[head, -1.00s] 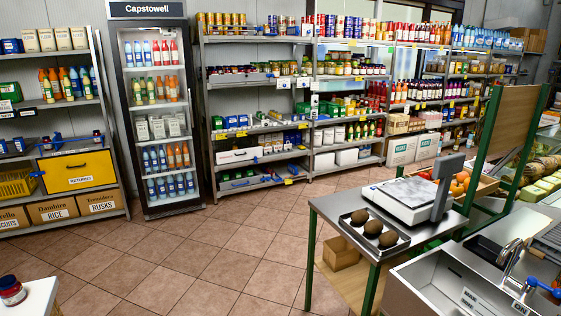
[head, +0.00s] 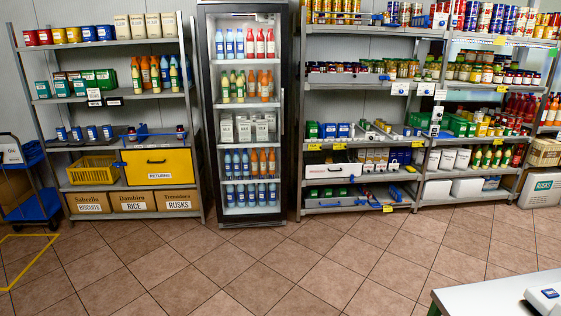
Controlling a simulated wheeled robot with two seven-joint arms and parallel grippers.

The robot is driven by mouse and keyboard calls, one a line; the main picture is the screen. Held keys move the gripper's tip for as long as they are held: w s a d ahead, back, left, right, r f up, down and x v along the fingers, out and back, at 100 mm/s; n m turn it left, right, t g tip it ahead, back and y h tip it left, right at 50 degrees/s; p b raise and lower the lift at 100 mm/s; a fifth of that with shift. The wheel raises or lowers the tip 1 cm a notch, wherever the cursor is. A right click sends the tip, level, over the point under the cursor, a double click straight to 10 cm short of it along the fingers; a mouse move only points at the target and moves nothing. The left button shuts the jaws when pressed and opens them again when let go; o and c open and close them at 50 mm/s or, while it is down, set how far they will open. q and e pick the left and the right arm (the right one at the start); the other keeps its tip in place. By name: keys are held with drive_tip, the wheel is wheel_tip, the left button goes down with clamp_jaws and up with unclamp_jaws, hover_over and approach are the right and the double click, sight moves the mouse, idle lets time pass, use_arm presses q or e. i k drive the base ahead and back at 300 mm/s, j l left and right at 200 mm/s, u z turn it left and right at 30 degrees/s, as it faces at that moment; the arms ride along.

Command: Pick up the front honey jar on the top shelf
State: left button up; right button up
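I cannot single out the front honey jar. Small jars with dark and amber contents (head: 403,69) stand on the second shelf of the shelving right of the fridge. More jars with gold lids (head: 476,73) stand on the unit to its right. The top shelf (head: 375,30) there carries gold, red and blue tins or jars, cut by the picture's upper edge and too small to read. Neither of my grippers is in view.
A glass-door drinks fridge (head: 204,120) stands in the middle. Left of it is a shelf unit with a yellow drawer (head: 158,160). A blue trolley (head: 40,204) is at the far left. A pale counter (head: 485,298) fills the lower right corner. The tiled floor (head: 240,275) between is clear.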

sight(387, 19)
drive_tip(key=i, duration=1.65)
drive_tip(key=i+z, duration=0.35)
drive_tip(key=i, duration=0.2)
drive_tip(key=i+z, duration=0.3)
drive_tip(key=i, duration=0.25)
drive_tip(key=i+j+z, duration=0.35)
drive_tip(key=i, duration=0.2)
